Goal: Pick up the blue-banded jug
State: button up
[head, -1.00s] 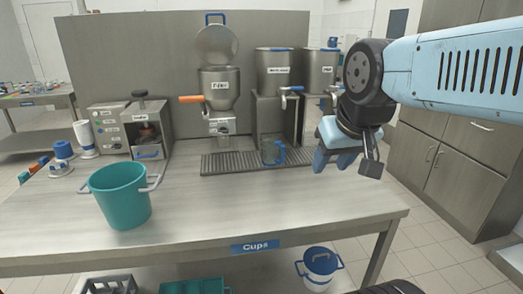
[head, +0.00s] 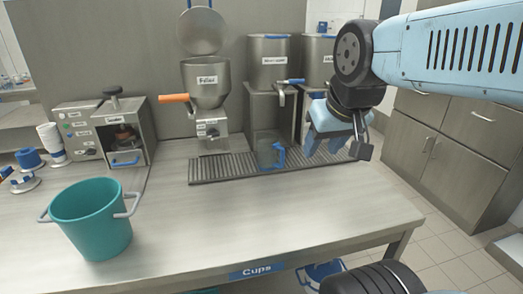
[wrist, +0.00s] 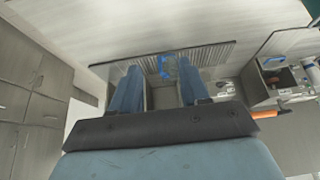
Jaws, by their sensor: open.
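The blue-banded jug (head: 266,155) is clear with a blue handle. It stands upright on the slatted drip tray (head: 222,168), below the dispensers at the back of the bench. In the wrist view the jug (wrist: 168,67) shows small beyond the fingers, between them in the picture. My gripper (head: 325,143) is to the right of the jug and apart from it. Its blue fingers are spread in the wrist view (wrist: 160,88), with nothing between them.
The filler machine (head: 206,85) with an orange handle and steel dispensers (head: 270,65) stand behind the tray. A teal bucket (head: 92,220) stands at the left front. A sealing machine (head: 120,130) is at the left back. The bench's middle and right front (head: 300,210) are clear.

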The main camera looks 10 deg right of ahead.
jog(key=w+f+m+g+h, duration=0.1)
jog(key=w+f+m, duration=0.2)
jog(key=w, duration=1.1)
jog(key=m+h, duration=0.1)
jog(key=m, duration=0.2)
send_near(282, 155)
jog(key=shift+g, duration=0.4)
jog(key=shift+w+x, duration=0.2)
jog(key=shift+x, duration=2.9)
jog(key=shift+w+x, duration=0.2)
jog(key=shift+x, duration=2.9)
jog(key=shift+r, duration=0.15)
jog(key=shift+c, duration=0.3)
grip_shut()
